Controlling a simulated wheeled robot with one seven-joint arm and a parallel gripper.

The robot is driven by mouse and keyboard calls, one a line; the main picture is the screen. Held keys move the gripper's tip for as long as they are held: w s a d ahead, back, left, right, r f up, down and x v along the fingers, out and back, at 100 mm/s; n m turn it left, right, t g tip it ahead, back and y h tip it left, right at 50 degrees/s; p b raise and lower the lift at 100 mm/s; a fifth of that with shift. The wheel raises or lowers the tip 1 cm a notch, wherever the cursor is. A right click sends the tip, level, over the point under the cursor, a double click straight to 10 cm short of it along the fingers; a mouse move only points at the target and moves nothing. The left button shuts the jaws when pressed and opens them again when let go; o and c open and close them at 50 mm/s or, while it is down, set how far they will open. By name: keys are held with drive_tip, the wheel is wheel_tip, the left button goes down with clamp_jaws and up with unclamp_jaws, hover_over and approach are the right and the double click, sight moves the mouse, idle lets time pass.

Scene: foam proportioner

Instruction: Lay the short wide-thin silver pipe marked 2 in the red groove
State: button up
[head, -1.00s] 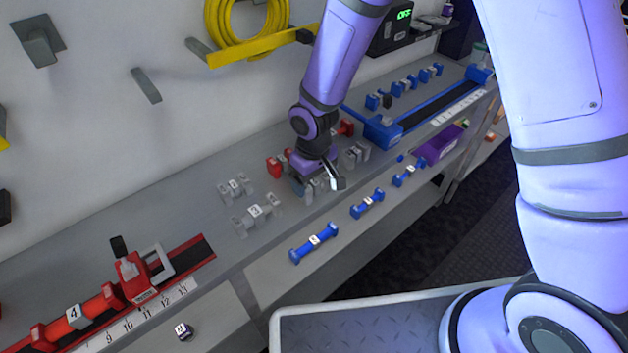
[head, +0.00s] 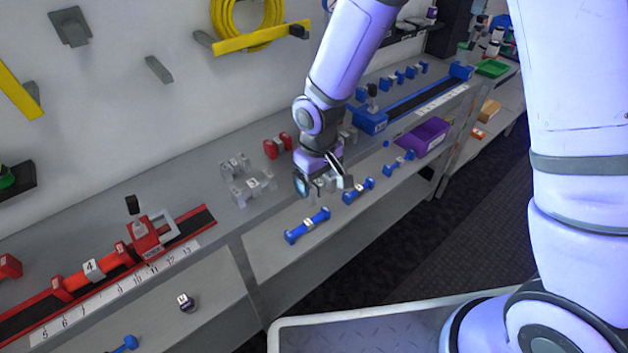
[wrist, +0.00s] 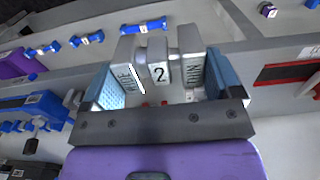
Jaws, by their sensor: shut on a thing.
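My gripper (head: 325,182) is shut on the short silver pipe marked 2. In the wrist view the pipe (wrist: 159,72) sits between the blue-padded fingers (wrist: 162,92), its wide end marked WIDE at left and its other end marked THIN at right. In the head view my gripper holds it over the front part of the bench, and the pipe is small and partly hidden there. The red groove (head: 190,227) is a dark-floored red track at lower left, well left of my gripper. A red pipe marked 4 (head: 90,267) lies in it, with a red clamp block (head: 148,240) to its right.
Other silver pipes (head: 253,187) stand on the bench left of my gripper, with a red piece (head: 277,147) behind. Blue pipes (head: 307,226) lie on the lower shelf. A blue track (head: 425,97) is at right. Bare bench lies between the silver pipes and the red track.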

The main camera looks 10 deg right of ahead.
drive_tip(key=shift+s+d+r, duration=0.3)
drive_tip(key=shift+s+r, duration=0.1)
drive_tip(key=shift+r, duration=0.3)
wheel_tip(320, 180, up, 10)
drive_tip(key=s+d, duration=0.1)
drive_tip(key=shift+s, duration=0.3)
drive_tip(key=shift+f, duration=0.15)
